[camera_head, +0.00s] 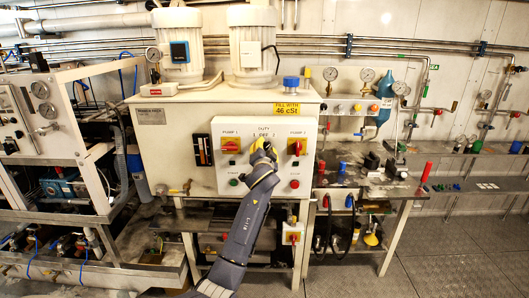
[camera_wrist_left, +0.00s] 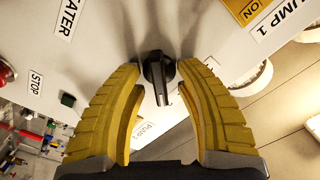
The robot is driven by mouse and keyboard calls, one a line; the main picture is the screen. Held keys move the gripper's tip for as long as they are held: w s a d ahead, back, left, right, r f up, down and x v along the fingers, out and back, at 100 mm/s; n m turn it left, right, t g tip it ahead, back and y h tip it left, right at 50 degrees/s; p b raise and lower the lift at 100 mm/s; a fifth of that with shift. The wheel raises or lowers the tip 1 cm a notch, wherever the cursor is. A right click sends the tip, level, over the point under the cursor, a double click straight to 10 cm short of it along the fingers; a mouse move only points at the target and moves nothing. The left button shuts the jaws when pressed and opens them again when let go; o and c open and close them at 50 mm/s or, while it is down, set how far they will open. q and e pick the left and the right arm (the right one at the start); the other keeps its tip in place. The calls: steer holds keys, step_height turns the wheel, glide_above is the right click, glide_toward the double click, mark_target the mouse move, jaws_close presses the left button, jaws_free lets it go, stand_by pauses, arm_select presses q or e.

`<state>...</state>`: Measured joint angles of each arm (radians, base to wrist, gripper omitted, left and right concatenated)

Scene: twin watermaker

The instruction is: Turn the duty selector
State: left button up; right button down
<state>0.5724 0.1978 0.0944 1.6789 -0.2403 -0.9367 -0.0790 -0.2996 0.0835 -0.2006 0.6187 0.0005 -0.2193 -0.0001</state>
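The duty selector (camera_wrist_left: 158,75) is a black rotary knob with a bar handle, on the light panel in the left wrist view. My left gripper (camera_wrist_left: 159,68) has its two yellow fingers spread, one on each side of the knob. A small gap shows between the knob and each fingertip. In the head view the left gripper (camera_head: 263,148) is at the panel under the "DUTY" label and hides the knob. My right gripper is not in view.
The control panel (camera_head: 240,185) also carries two red-and-yellow pump switches, left (camera_head: 231,145) and right (camera_head: 297,147), close beside the gripper. A workbench (camera_head: 375,188) stands to the right.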

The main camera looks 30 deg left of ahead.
arm_select(q)
steer(key=v, duration=1.2)
steer(key=shift+a, duration=0.1)
